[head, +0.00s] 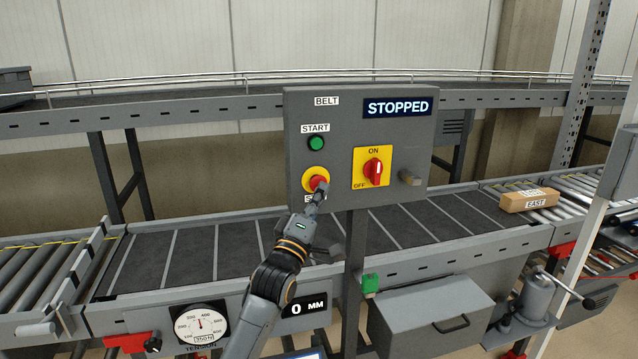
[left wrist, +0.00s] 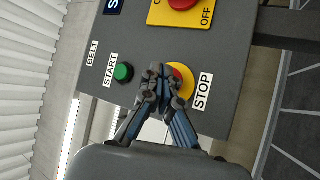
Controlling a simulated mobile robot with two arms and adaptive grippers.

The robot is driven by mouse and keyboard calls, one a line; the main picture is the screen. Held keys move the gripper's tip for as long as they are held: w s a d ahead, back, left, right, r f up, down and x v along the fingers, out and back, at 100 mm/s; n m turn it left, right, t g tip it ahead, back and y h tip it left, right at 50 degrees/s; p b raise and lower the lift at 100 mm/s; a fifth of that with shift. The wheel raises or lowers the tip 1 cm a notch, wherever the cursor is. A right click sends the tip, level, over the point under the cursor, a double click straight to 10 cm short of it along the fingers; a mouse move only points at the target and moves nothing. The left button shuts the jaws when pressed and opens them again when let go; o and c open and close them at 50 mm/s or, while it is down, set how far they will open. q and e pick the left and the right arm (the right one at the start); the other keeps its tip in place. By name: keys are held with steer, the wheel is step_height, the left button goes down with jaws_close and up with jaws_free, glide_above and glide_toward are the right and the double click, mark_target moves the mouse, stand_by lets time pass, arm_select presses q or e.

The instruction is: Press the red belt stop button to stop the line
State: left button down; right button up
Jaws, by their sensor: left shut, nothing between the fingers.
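The red belt stop button (head: 315,178) has a yellow surround and sits at the lower left of the grey control panel (head: 340,112). It also shows in the left wrist view (left wrist: 181,76), partly hidden by my fingers. My left gripper (head: 322,187) is shut and empty, its fingertips over the button's lower right edge. I cannot tell whether they touch it. The gripper also shows in the left wrist view (left wrist: 163,75). The display (head: 397,107) on the panel reads STOPPED. My right gripper is not in view.
A green START button (head: 316,144) is above the stop button. A red ON/OFF switch (head: 374,171) is to the right. The belt (head: 235,250) runs behind the panel. A cardboard box (head: 528,201) labelled EAST lies at the right. A grey box (head: 430,310) is below.

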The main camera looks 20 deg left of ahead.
arm_select(q)
steer(key=shift+s+d, duration=0.1)
steer(key=shift+s, duration=0.1)
steer(key=s+d+p, duration=0.1)
steer(key=s, duration=0.1)
steer(key=s+d+p, duration=0.1)
steer(key=s, duration=0.1)
steer(key=shift+d, duration=0.4)
stand_by(0.7)
